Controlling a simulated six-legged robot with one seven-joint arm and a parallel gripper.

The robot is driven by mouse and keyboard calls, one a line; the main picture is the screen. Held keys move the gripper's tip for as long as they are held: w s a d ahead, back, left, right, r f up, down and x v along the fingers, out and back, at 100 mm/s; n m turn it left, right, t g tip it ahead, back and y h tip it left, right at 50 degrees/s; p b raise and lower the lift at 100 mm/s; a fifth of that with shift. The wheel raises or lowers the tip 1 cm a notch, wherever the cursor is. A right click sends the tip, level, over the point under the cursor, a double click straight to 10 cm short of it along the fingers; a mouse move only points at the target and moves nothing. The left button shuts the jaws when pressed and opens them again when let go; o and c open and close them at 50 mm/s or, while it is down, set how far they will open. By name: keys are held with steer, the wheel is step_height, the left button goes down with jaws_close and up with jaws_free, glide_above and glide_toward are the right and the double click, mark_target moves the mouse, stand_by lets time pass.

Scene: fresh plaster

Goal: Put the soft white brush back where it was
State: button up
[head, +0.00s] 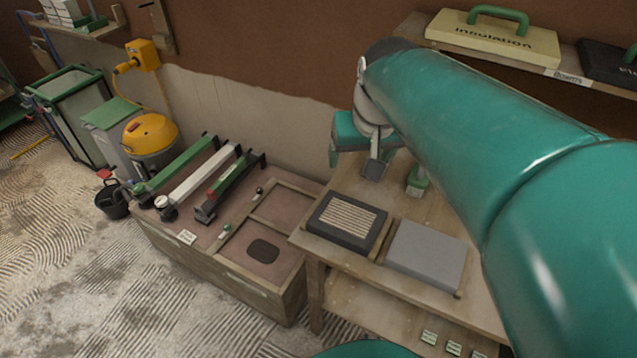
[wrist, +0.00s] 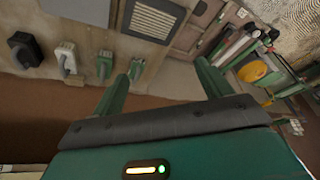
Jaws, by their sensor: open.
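My gripper (head: 352,150) is open and hangs over the back left of the wooden work table. In the wrist view its two green fingers stand apart with nothing between them, and my gripper (wrist: 163,78) is empty. A green-handled tool with a pale lower part (head: 417,182) stands on the table just right of my gripper. The wrist view shows a row of tools: a black one (wrist: 25,48), a whitish one with a grey handle (wrist: 66,60), a green one (wrist: 104,65) and a green-and-pale one (wrist: 137,68). I cannot tell which is the soft white brush.
A dark tray with a ribbed pale pad (head: 347,218) and a grey slab (head: 427,252) fill the table's front. A low bench (head: 240,235) with long levels stands left. My arm hides the table's right side.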

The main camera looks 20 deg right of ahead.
steer(key=s+a+f+n+t, duration=0.1)
steer(key=s+a+f+n, duration=0.1)
steer(key=s+a, duration=0.6)
steer(key=shift+s+a+f+n+t+y, duration=0.2)
steer(key=shift+s+f+n+t+y, duration=0.1)
steer(key=shift+s+f+y, duration=0.25)
steer(key=shift+w, duration=0.1)
steer(key=shift+c, duration=0.5)
steer(key=c, duration=0.7)
steer(key=shift+d, duration=0.1)
steer(key=shift+c, duration=0.6)
steer(key=shift+d, duration=0.1)
